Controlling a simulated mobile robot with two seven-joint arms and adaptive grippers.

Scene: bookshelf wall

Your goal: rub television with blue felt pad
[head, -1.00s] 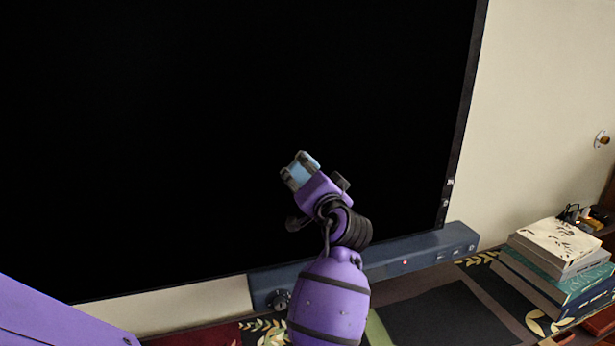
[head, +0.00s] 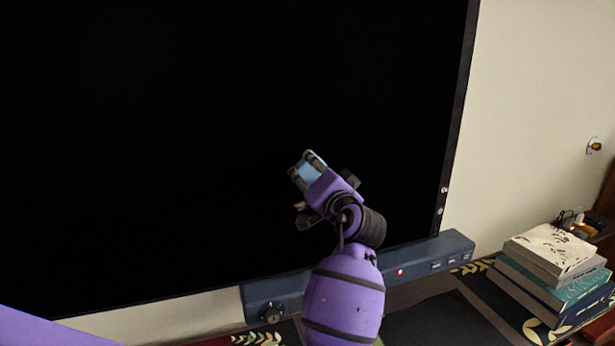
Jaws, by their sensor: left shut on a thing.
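The television (head: 200,120) is a large black screen that fills most of the head view. My left gripper (head: 307,168) is shut on the blue felt pad (head: 309,171), a small light blue piece between its dark fingertips. The gripper is in front of the lower right part of the screen, pointing up and left. I cannot tell whether the pad touches the screen. My right gripper is not in view.
A blue-grey soundbar (head: 425,262) with knobs and a red light lies below the television. A stack of books (head: 555,270) stands at the lower right.

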